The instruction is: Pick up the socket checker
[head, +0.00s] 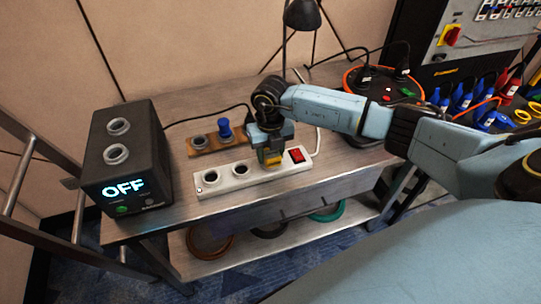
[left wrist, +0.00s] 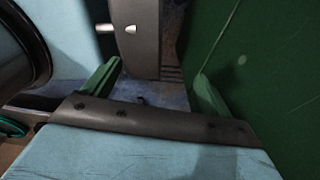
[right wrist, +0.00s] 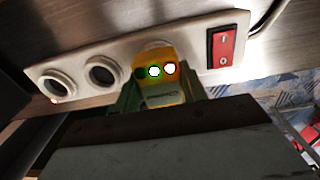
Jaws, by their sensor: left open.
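The socket checker (right wrist: 160,75) is yellow with lit green and red lights, in the right wrist view. It sits in the right-hand socket of the white power strip (right wrist: 65,65). In the head view the checker (head: 275,157) is partly hidden under my right gripper (head: 272,155). My right gripper's green fingers lie against both sides of the checker, and the gripper (right wrist: 162,97) appears shut on it. The strip (head: 212,185) lies on the metal bench (head: 180,207). My left gripper (left wrist: 155,88) is open and empty, and is not in the head view.
A black box (head: 125,160) reading OFF stands at the bench's left. A wooden socket board (head: 204,149) with a blue plug (head: 225,130) lies behind the strip. A cable reel (head: 385,85) and a lamp (head: 302,15) stand farther back. A ladder (head: 30,170) is at the left.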

